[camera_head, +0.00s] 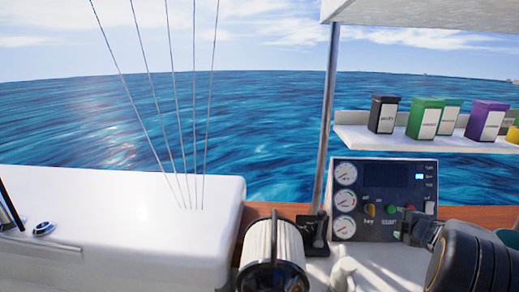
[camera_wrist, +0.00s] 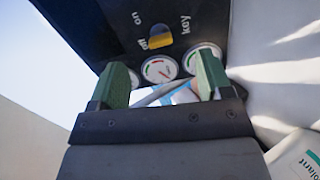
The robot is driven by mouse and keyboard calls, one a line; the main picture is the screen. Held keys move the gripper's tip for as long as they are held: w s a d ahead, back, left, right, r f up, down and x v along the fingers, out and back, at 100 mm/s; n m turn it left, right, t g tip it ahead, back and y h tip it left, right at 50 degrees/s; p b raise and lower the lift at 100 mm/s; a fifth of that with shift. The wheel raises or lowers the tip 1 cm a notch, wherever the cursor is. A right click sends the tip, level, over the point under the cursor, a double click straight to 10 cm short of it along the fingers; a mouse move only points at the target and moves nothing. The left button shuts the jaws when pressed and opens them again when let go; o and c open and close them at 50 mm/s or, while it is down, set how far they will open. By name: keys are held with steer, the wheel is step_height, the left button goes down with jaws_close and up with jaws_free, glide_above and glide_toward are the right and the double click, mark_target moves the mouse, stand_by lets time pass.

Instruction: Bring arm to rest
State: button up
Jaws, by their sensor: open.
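My gripper (camera_wrist: 163,78) is open in the wrist view, its two green fingers apart with nothing held between them. The black control panel (camera_wrist: 95,25) shows past the fingertips, turned around in that view, with a yellow key switch (camera_wrist: 160,37) and round gauges. In the head view my gripper (camera_head: 406,226) is at the lower right, in front of the lower right part of the control panel (camera_head: 390,172). My dark arm hides what lies behind it. Whether the fingers touch the panel cannot be told.
A white shelf (camera_head: 365,140) above the panel bears several coloured containers, including a purple one (camera_head: 486,120). A white bottle (camera_wrist: 298,160) lies close by my gripper. A white hatch (camera_head: 120,215) fills the left.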

steer(key=s+d+f+m+g+h, duration=0.25)
steer(key=s+m+g+h, duration=0.2)
steer(key=m, duration=0.25)
steer(key=s+a+m+g+p, duration=0.2)
steer(key=s+a+m+g, duration=0.1)
steer(key=s+a+m, duration=0.45)
steer(key=s+a+r+y, duration=0.2)
steer(key=s+a, duration=0.1)
steer(key=a, duration=0.6)
steer(key=s+a+r+g+y+p, duration=0.1)
steer(key=s+a+r+y, duration=0.1)
steer(key=a, duration=0.8)
steer(key=s+a+r+y+p, duration=0.1)
steer(key=s+a+r+y, duration=0.1)
steer(key=a, duration=0.7)
steer(key=shift+s+a+y, duration=0.25)
steer(key=shift+s+y, duration=0.3)
steer(key=shift+s, duration=0.65)
